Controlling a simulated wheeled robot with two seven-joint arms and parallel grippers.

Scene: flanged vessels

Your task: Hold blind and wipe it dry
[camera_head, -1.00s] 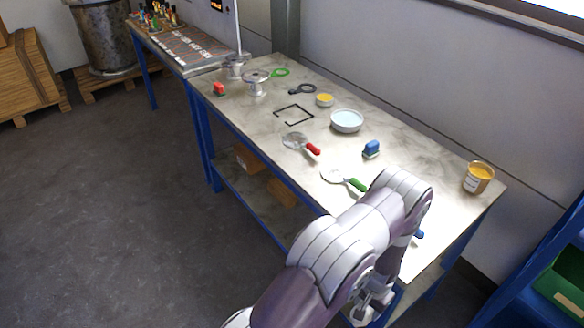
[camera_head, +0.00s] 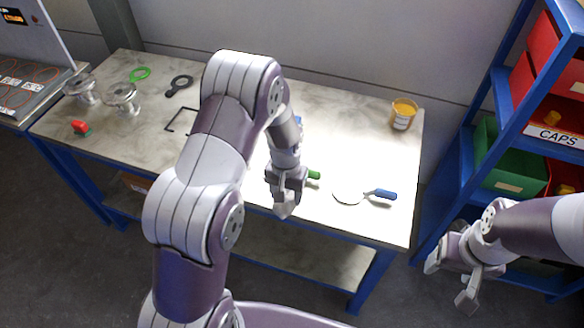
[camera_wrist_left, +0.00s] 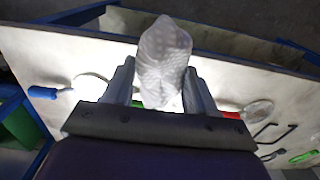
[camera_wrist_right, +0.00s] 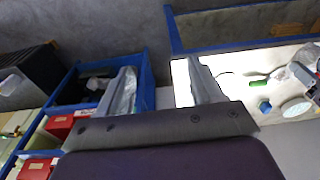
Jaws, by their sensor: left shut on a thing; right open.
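My left gripper (camera_head: 286,198) is shut on a white textured cloth (camera_wrist_left: 165,62), which hangs between its fingers in the left wrist view. It is above the table's front edge, left of a blind with a blue handle (camera_head: 381,194) and a thin round disc (camera_head: 348,193) lying flat on the table. A green handle (camera_head: 313,174) shows just behind this gripper. In the left wrist view a red-handled disc (camera_wrist_left: 258,109) also lies on the table. My right gripper (camera_head: 468,274) is open and empty, in front of the shelf rack and off the table.
Two flanged vessels (camera_head: 122,95) stand at the table's left end near a red block (camera_head: 80,127). A blue rack (camera_head: 500,100) with bins is on the right. My left arm hides the table's middle.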

